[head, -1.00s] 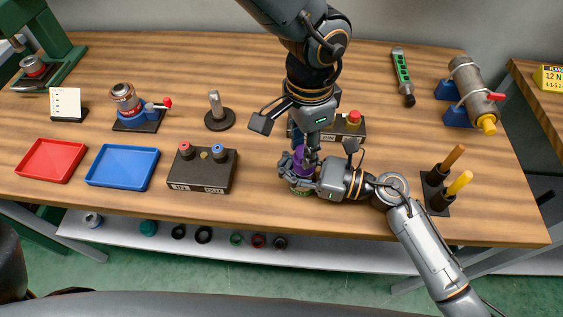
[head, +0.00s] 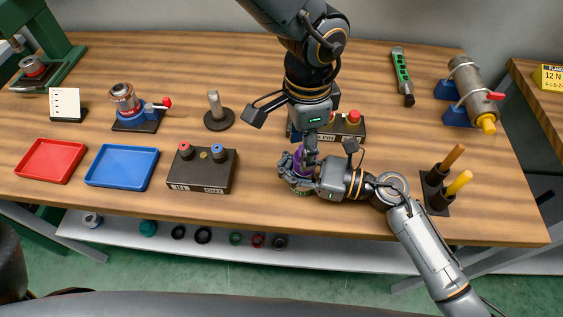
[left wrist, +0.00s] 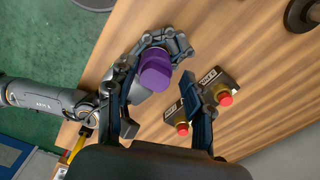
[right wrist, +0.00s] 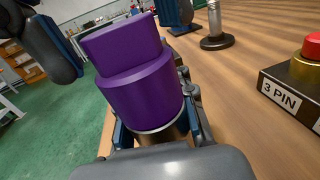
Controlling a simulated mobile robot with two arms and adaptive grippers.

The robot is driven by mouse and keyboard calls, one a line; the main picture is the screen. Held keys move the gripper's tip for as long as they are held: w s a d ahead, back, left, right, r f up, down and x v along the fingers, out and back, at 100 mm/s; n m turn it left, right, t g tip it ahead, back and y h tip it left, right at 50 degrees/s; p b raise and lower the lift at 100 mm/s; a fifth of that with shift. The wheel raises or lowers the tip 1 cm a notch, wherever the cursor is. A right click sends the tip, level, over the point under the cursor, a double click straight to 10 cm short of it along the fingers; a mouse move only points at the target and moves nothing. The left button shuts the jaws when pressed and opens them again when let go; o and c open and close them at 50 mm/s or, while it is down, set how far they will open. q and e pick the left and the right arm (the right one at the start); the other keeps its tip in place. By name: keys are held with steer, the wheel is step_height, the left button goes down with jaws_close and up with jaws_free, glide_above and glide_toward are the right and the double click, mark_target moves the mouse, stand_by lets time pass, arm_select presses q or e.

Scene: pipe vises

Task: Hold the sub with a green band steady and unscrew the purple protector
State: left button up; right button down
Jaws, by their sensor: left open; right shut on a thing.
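The purple protector (head: 298,158) sits on top of the upright sub near the table's front edge. A bit of green (head: 301,192) shows low on the sub in the head view. My right gripper (right wrist: 160,130) is shut around the sub below the protector, where a metal part shows; its fingers hide most of the sub. The protector fills the middle of the right wrist view (right wrist: 140,85). My left gripper (left wrist: 157,85) is open above, its fingers spread to either side of the protector in the left wrist view (left wrist: 156,70). They appear apart from it.
A dark button box (head: 203,170) stands to the left and another box with a red button (head: 350,122) close behind. Blue (head: 123,183) and red trays (head: 50,178) lie further left. A rack with yellow-handled tools (head: 440,190) is at right.

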arm_select(q)
steer(key=m, duration=0.7)
steer(key=shift+w+d, duration=0.2)
steer(key=shift+w, duration=0.1)
steer(key=m, duration=0.6)
steer(key=shift+w+d, duration=0.1)
steer(key=shift+d, duration=0.15)
steer(key=m, duration=0.3)
steer(key=shift+d+m, duration=0.1)
steer(key=shift+m, duration=0.3)
steer(key=m, duration=0.3)
steer(key=shift+d+m, duration=0.2)
steer(key=shift+m, duration=0.2)
steer(key=m, duration=0.5)
steer(key=shift+s+d+m, duration=0.15)
steer(key=shift+s+m, duration=0.05)
steer(key=shift+m, duration=0.2)
steer(key=shift+s+a, duration=0.3)
steer(key=shift+a, duration=0.2)
